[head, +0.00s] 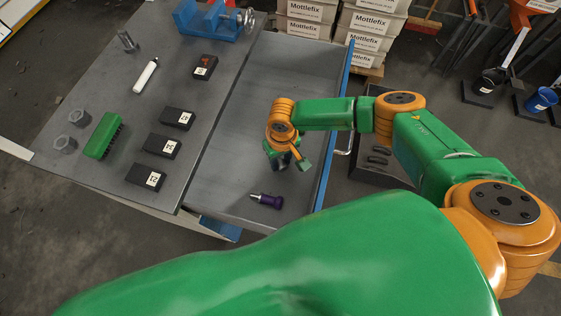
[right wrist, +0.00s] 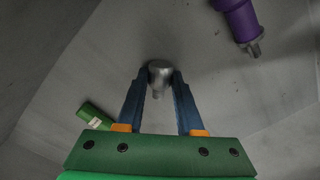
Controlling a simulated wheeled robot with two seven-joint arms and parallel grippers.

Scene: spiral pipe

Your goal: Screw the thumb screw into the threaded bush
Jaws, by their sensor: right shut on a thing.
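My right gripper (head: 281,164) is low over the right grey worktop, partly hidden by its own wrist in the head view. In the right wrist view its blue fingers (right wrist: 159,82) are shut on a small grey metal piece (right wrist: 159,70) with a rounded wide part and a narrower part. I cannot tell whether this is the thumb screw or the threaded bush. A purple piece (head: 267,201) with a metal tip lies on the worktop close by; it also shows in the right wrist view (right wrist: 237,18), apart from the fingers. My left gripper is out of view.
A blue edge (head: 334,130) bounds the right worktop, whose middle is mostly bare.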

